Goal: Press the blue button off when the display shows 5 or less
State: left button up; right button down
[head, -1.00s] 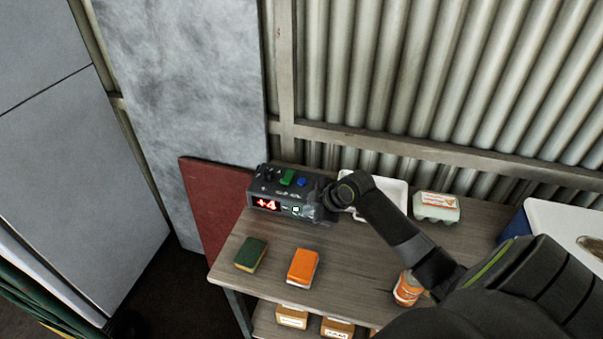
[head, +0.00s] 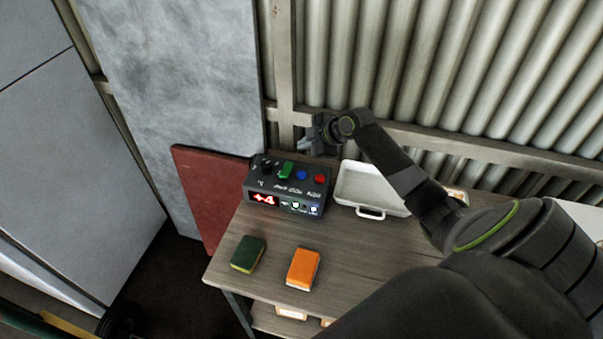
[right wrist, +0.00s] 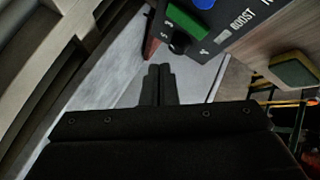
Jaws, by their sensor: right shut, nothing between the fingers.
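The dark control box (head: 270,187) stands at the back left of the wooden table. Its red display (head: 265,200) reads +4. On its top are a black knob, a green switch (head: 286,170), the blue button (head: 301,175) and a red button (head: 320,179). A small indicator at the lower right of its front is lit bluish. My right gripper (head: 307,146) is above and behind the box, apart from the buttons. In the right wrist view its fingers (right wrist: 159,72) are together and empty, and part of the blue button (right wrist: 204,3) shows at the top edge. My left gripper is not in view.
A white tray (head: 370,208) stands right of the box, below my right forearm. A corrugated wall (head: 420,80) rises close behind. The table between box and sponges is clear.

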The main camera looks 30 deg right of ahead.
jog(key=f, duration=0.1)
jog(key=b, duration=0.6)
send_over(305, 175)
notch_tip(305, 175, down, 7)
jog(key=shift+r, duration=0.1)
jog(key=shift+f+b, duration=0.4)
jog(key=shift+f, duration=0.15)
dwell(1.1)
jog(key=shift+f+b, duration=0.3)
jog(key=shift+f, duration=0.1)
